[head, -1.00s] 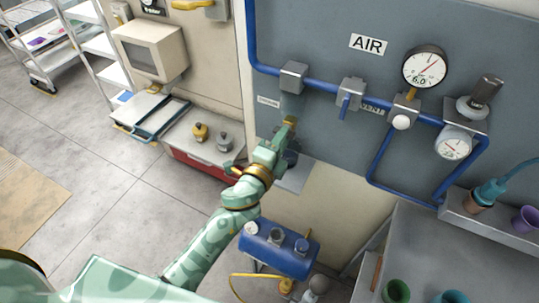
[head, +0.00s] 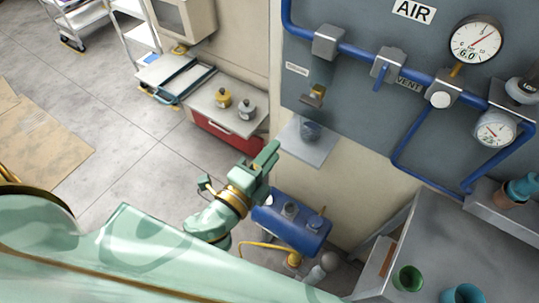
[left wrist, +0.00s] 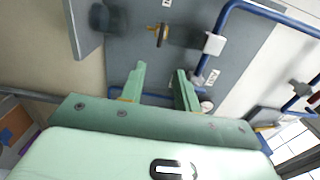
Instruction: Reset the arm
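My left gripper (head: 238,167) is in front of the grey wall panel, below a brass-coloured fitting (head: 314,95) and apart from it. In the left wrist view my gripper (left wrist: 160,80) shows two green fingers spread with an empty gap between them. The brass fitting also shows there (left wrist: 162,32), beyond the fingertips. My right gripper is in neither view. No buffing brush can be made out for certain.
A small shelf (head: 301,150) holding a dark round object (head: 310,131) juts from the wall. A blue tank (head: 290,226) stands below my left gripper. Blue pipes (head: 420,76) and gauges (head: 477,40) line the panel. Open floor (head: 110,125) lies to the left.

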